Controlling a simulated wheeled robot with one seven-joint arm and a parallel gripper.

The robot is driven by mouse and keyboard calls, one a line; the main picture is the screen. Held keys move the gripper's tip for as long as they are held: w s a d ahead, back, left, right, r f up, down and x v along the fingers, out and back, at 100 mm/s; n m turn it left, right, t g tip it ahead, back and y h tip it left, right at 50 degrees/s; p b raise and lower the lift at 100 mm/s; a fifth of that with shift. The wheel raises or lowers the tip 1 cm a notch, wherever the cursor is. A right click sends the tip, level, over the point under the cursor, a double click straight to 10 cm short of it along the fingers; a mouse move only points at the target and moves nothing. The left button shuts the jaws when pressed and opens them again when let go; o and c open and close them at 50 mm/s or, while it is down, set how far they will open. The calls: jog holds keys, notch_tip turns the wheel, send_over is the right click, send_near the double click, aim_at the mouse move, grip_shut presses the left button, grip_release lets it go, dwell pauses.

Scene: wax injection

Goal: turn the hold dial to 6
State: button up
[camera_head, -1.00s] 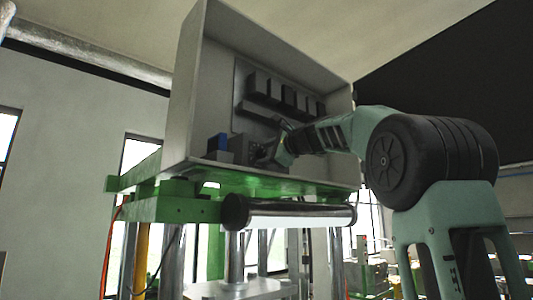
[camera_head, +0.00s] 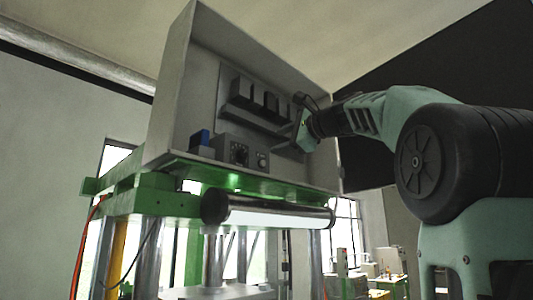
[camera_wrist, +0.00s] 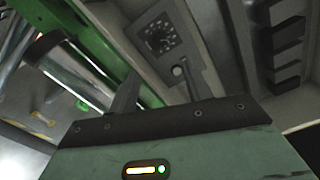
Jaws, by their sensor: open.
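A dark dial (camera_head: 240,153) with pale markings is on a small grey panel low inside the open grey cabinet. It also shows in the wrist view (camera_wrist: 160,37), with its numbers too small to read surely. A small round pale part (camera_head: 262,160) sits beside it on the same panel, seen also in the wrist view (camera_wrist: 178,70). My gripper (camera_head: 293,140) is open and empty, to the right of the panel and apart from the dial. In the wrist view my gripper's fingers (camera_wrist: 158,90) stand spread below the dial. The dial's setting cannot be told.
The cabinet (camera_head: 176,95) has a side wall at left. Several dark block parts (camera_head: 270,102) are mounted above the panel. A green frame (camera_head: 145,200) and a metal roller (camera_head: 270,212) lie below.

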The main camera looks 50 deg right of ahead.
jog(key=shift+s, duration=1.6)
jog(key=shift+a, duration=0.1)
